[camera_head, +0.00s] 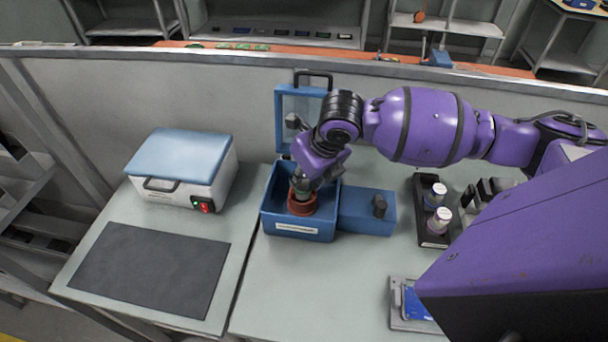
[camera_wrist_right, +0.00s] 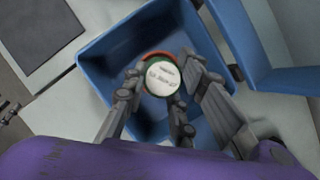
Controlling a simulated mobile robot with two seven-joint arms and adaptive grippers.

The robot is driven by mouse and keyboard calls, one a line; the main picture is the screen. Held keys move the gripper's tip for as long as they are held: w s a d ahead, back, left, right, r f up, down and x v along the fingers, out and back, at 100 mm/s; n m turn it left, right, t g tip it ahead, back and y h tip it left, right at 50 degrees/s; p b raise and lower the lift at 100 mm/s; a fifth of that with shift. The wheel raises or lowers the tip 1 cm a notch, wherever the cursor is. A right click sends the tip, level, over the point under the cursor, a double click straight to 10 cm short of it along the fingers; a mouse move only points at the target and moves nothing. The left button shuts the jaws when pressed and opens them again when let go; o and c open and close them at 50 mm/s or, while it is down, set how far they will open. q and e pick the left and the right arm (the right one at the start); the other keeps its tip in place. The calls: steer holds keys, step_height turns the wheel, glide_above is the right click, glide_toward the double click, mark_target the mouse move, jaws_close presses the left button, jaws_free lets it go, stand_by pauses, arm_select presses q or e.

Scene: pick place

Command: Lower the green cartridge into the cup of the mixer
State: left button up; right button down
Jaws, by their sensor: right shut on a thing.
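The mixer is a blue box (camera_head: 300,229) with its lid (camera_head: 297,107) raised at the back. Inside it stands a red cup (camera_head: 302,206), whose rim (camera_wrist_right: 154,55) also shows in the right wrist view. My right gripper (camera_head: 303,182) reaches down into the box and is shut on the green cartridge (camera_head: 301,190). In the wrist view the cartridge's white labelled top (camera_wrist_right: 162,78) sits between the fingers, over the cup's opening. The cartridge's lower end is hidden, so I cannot tell how deep it is. My left gripper is out of view.
A white device with a blue lid (camera_head: 180,156) and a dark mat (camera_head: 150,268) are on the left. A black rack (camera_head: 431,238) with white-capped containers stands right of the mixer. A low wall (camera_head: 230,110) runs behind.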

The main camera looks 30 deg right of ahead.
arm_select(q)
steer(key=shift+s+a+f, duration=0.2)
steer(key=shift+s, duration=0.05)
arm_select(e)
steer(key=shift+f, duration=0.3)
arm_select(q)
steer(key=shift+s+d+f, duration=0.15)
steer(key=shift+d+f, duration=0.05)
arm_select(e)
steer(key=shift+f, duration=0.5)
steer(key=c, duration=1.5)
jaws_free()
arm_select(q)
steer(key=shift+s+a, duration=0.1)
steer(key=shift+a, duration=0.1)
arm_select(e)
steer(key=shift+o, duration=0.7)
steer(key=c, duration=0.4)
steer(key=shift+o, duration=0.2)
